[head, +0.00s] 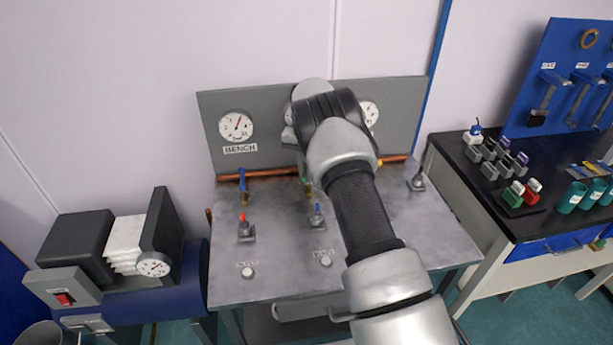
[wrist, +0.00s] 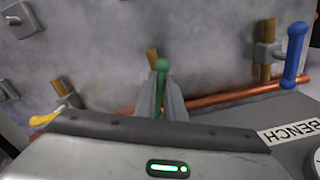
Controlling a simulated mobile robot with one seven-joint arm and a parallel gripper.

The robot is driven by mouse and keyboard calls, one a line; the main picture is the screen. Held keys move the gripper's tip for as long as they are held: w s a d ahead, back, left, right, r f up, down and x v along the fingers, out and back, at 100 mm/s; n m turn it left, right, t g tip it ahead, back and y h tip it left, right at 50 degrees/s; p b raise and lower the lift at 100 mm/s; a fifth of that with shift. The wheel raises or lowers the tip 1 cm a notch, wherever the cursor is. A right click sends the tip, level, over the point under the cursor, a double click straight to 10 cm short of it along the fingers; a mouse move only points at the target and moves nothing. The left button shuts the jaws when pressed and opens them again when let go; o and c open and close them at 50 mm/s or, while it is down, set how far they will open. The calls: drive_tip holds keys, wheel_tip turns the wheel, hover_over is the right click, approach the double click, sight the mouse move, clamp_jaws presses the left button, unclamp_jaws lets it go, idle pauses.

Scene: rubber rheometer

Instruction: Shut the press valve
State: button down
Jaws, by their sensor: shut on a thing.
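A green valve lever (wrist: 161,66) shows in the wrist view, with a brass fitting behind it on the copper pipe (wrist: 235,96). My gripper (wrist: 161,90) has its two fingers closed around this lever, one on each side. A blue valve lever (head: 242,181) hangs below the BENCH gauge (head: 236,125) in the head view; it also shows at the right of the wrist view (wrist: 297,50). A yellow valve lever (wrist: 45,118) shows at the left of the wrist view. My arm hides the middle gauge's label and most of the green lever in the head view, so I cannot read which valve is which.
The grey bench top (head: 290,245) carries a red-tipped switch (head: 244,226), a blue-tipped switch (head: 317,214) and white knobs. A machine with a dial (head: 153,264) stands at left. A black table (head: 456,147) with sample holders and teal cups stands at right.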

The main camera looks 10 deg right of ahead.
drive_tip(key=m, duration=0.4)
drive_tip(key=m+b, duration=0.1)
drive_tip(key=m, duration=0.1)
drive_tip(key=shift+w+a, duration=0.25)
drive_tip(key=m, duration=0.7)
drive_tip(key=shift+w+a, duration=0.1)
drive_tip(key=shift+w, duration=0.2)
drive_tip(key=c, duration=1.8)
unclamp_jaws()
drive_tip(key=shift+c, duration=0.2)
wheel_tip(320, 180, up, 18)
drive_tip(key=p, duration=0.1)
drive_tip(key=shift+f, duration=0.25)
